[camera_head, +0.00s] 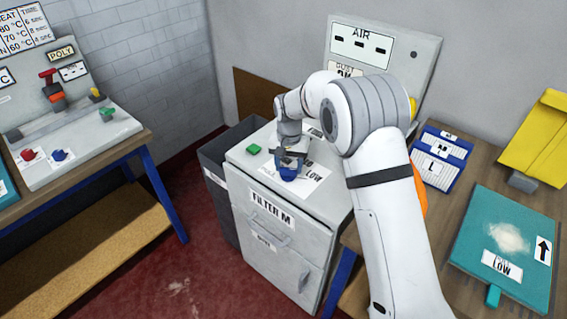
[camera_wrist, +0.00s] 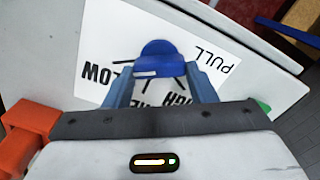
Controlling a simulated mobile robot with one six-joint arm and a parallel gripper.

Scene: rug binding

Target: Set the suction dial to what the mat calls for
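The suction dial (camera_head: 289,173) is a blue knob on the white label plate on top of the grey filter cabinet. In the wrist view the dial (camera_wrist: 160,50) lies at the tips of my gripper's (camera_wrist: 161,70) two blue fingers, which stand apart on either side of it. I cannot tell whether they touch it. The words LOW, HIGH and PULL are printed around it; which one the dial points at is not clear.
The cabinet (camera_head: 270,257) reads FILTER M and has a green button (camera_head: 253,149) on top. An AIR panel (camera_head: 362,42) stands behind my arm. A control bench (camera_head: 75,150) is at left.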

